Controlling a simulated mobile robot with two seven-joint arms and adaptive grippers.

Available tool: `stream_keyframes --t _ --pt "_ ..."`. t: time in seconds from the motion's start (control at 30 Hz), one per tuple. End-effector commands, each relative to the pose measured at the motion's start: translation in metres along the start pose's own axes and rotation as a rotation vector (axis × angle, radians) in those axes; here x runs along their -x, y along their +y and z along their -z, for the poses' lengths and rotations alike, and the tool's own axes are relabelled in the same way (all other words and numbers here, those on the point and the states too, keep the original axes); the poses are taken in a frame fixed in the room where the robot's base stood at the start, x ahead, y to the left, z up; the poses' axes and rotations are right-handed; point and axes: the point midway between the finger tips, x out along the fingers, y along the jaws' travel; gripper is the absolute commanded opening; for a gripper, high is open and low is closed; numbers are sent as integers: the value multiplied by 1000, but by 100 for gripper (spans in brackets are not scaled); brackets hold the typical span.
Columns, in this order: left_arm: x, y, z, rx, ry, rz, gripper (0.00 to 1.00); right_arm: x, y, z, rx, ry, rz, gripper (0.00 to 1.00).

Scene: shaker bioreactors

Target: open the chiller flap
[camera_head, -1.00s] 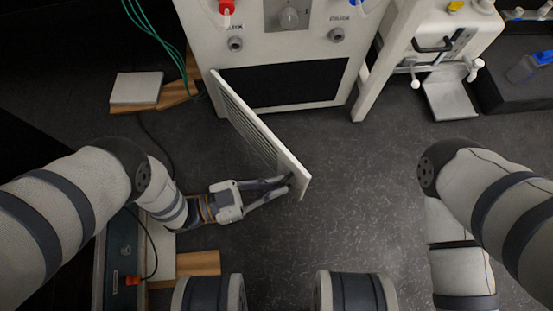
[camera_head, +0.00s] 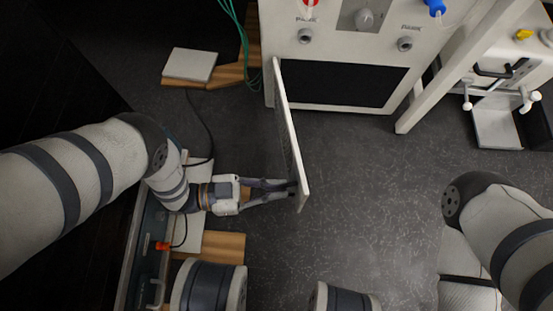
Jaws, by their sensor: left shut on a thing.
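The chiller (camera_head: 335,105) is a white cabinet at the top middle, with a dark rectangular opening (camera_head: 340,84) in its front. Its flap (camera_head: 292,140), a white panel hinged at the left side of the opening, stands swung out toward me, at about a right angle to the front. My left gripper (camera_head: 291,188) is shut on the flap's free edge near its far end from the hinge. The fingertips are partly hidden at the panel's edge. My right arm comes in at the lower right, but its gripper is not in view.
A red fitting (camera_head: 310,3) and a blue fitting (camera_head: 436,7) sit on the chiller's front. Green cables hang at its left, near a white box (camera_head: 190,64). A white machine (camera_head: 500,60) stands at the right. The dark floor right of the flap is clear.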

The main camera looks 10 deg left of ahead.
Motion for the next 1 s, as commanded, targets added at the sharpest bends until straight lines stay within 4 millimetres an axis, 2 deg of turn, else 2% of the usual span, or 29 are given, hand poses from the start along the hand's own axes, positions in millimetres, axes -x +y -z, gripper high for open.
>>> stream_keyframes --t 0.03,0.13,0.2,0.23,0.27,0.77,0.87,1.0 --pt "1 -14 1 -21 -3 29 0 0 0 0 0 0 0 0" --pt "1 -14 1 -21 -3 29 0 0 0 0 0 0 0 0" --pt "1 -14 1 -21 -3 28 19 0 0 0 0 0 0 0" --pt "1 -14 1 -21 -3 28 26 0 0 0 0 0 0 0" --pt "1 -14 1 -21 -2 28 28 0 0 0 0 0 0 0" --pt "0 -8 2 -11 -1 20 28 0 0 0 0 0 0 0" --pt "0 -8 9 -11 -2 19 28 0 0 0 0 0 0 0" --pt "0 -9 36 -11 -2 20 28 0 0 0 0 0 0 0"
